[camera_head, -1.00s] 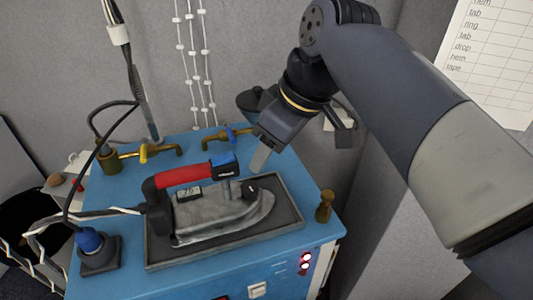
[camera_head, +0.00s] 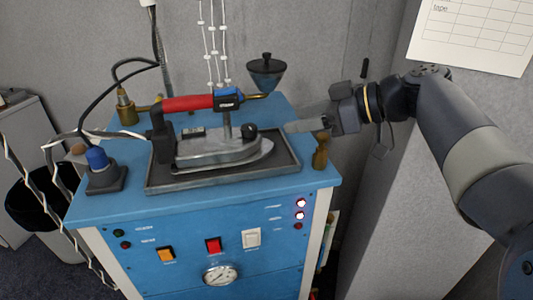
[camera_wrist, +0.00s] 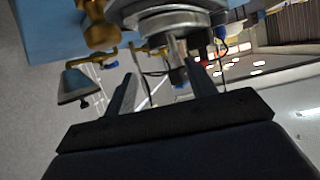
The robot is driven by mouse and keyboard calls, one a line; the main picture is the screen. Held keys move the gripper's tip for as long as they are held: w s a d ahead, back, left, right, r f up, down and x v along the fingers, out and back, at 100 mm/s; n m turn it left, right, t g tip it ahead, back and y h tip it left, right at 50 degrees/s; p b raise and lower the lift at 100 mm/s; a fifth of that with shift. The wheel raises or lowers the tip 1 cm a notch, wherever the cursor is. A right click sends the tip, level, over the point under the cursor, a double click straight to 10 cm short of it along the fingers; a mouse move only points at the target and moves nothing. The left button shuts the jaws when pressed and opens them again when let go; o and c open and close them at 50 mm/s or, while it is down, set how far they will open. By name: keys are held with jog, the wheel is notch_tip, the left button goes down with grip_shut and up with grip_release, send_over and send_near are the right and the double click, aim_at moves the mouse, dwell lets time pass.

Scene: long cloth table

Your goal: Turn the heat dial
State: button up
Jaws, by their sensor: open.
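A clothes iron with a red handle (camera_head: 188,103) rests on a dark tray (camera_head: 222,180) on the blue station. A small black knob (camera_head: 249,130), which looks like the heat dial, stands on the front right of the iron's body. My gripper (camera_head: 290,127) is to the right of the knob, pointing left toward it, over the tray's right end and apart from the knob. In the wrist view my open gripper (camera_wrist: 162,82) has its fingers apart, with the metal iron body (camera_wrist: 165,18) beyond them. I cannot clearly make out the dial's marking.
A brass post (camera_head: 320,152) stands at the station's right edge, just below my gripper. A dark funnel-like cup (camera_head: 266,72) is behind. A blue-capped fitting (camera_head: 96,158) is at the left. The front panel has switches and a gauge (camera_head: 220,275).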

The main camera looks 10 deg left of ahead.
aim_at(255, 128)
jog(key=p+x, duration=0.1)
jog(key=x, duration=0.9)
jog(key=shift+w+a, duration=0.2)
jog(key=shift+a, duration=0.1)
jog(key=shift+c, duration=0.2)
jog(key=c, duration=0.9)
jog(key=shift+f+t+b, duration=0.2)
jog(key=shift+t+b, duration=0.2)
jog(key=shift+b, duration=0.15)
jog(key=shift+c, duration=0.2)
